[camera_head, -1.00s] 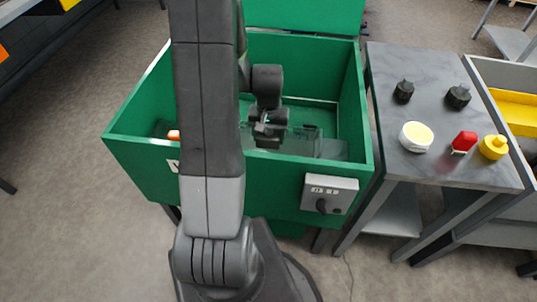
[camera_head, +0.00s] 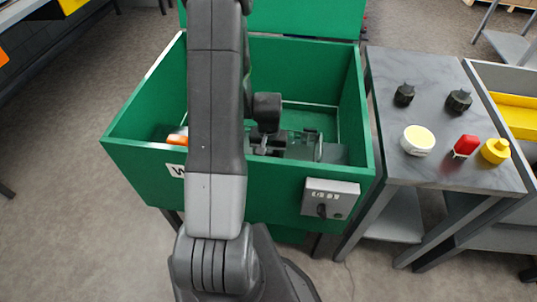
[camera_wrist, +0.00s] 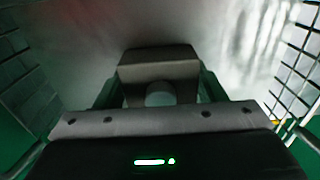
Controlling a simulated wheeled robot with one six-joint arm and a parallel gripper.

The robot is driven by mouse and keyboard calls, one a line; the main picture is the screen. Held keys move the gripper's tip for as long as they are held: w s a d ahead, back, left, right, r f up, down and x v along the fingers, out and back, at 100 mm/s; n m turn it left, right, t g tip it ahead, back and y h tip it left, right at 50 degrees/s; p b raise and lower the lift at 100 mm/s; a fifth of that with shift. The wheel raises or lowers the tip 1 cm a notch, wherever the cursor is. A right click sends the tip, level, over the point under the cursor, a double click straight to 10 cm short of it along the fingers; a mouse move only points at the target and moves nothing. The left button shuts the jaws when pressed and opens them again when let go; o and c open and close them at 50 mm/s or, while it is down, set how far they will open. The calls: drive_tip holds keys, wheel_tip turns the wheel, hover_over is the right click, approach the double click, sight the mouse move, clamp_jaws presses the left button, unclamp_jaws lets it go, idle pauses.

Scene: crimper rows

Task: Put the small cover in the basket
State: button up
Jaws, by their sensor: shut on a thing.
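My gripper (camera_head: 268,144) is down inside the green open-topped box (camera_head: 270,172), and my arm hides part of the box. In the wrist view my gripper (camera_wrist: 160,92) is shut on a small grey piece (camera_wrist: 158,66), which looks like the small cover. I cannot make the cover out in the head view. Wire mesh of the basket (camera_wrist: 300,58) shows on both sides of the gripper in the wrist view, so the gripper is between its walls. Whether the cover touches the basket floor I cannot tell.
A grey side table (camera_head: 430,80) at right holds two black knobs, a white round tub (camera_head: 418,140), a red piece (camera_head: 466,146) and a yellow piece (camera_head: 495,151). A control box (camera_head: 330,198) is on the box front. An orange thing (camera_head: 178,137) shows inside, at left.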

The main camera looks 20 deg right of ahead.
drive_tip(key=o, duration=1.2)
wheel_tip(320, 180, up, 12)
drive_tip(key=shift+r+p, duration=0.1)
drive_tip(key=shift+p, duration=0.7)
